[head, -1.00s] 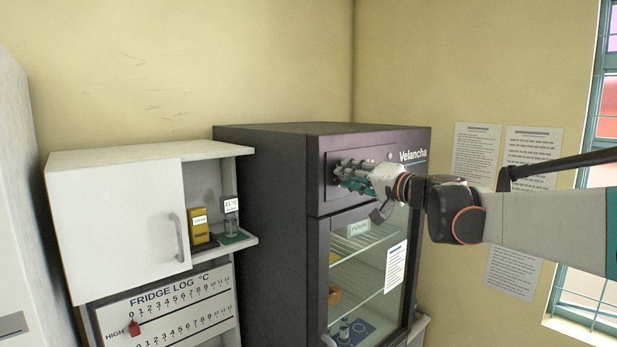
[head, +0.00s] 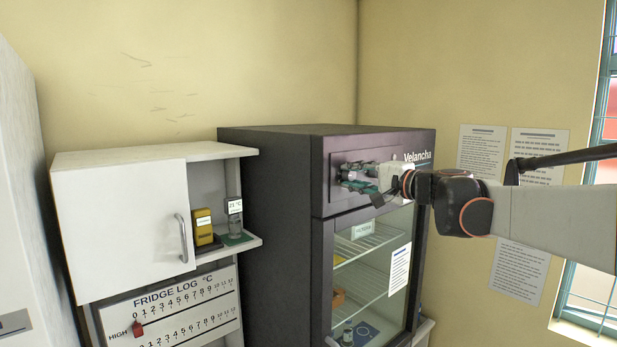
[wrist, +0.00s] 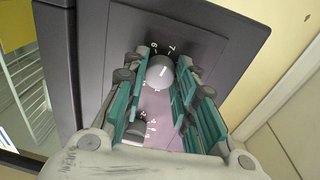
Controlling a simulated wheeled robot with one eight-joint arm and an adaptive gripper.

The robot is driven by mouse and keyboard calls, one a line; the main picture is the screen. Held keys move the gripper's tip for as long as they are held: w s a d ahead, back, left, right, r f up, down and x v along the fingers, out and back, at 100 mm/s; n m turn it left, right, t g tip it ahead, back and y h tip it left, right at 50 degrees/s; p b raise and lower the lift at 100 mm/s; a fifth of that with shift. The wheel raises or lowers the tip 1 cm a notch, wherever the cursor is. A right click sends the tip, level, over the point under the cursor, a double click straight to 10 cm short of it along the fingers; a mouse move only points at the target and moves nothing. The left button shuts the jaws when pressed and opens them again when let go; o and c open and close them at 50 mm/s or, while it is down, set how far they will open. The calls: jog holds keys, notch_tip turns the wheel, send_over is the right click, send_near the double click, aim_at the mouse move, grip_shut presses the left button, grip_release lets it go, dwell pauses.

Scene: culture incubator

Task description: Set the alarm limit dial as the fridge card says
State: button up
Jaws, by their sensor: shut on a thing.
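The fridge (head: 270,215) is a dark cabinet marked Velancha with a glass door. My gripper (head: 352,176) is at its upper front panel. In the wrist view, my gripper (wrist: 163,84) has its teal-padded fingers shut on a round grey dial (wrist: 160,71). A pale pointer line shows on the dial's face, and the figures 6 and 7 are printed beyond it. Other marks around it are hidden or too small to read. A second dark knob (wrist: 134,131) shows lower, between the fingers. A printed card (head: 399,269) is on the glass door; its text is too small to read.
Below is a fridge log board (head: 185,305) with a red slider (head: 138,328). Wall sheets (head: 481,150) and a window are at right.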

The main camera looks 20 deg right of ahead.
jog(key=shift+f, duration=0.1)
jog(key=o, duration=1.1)
jog(key=shift+s, duration=0.15)
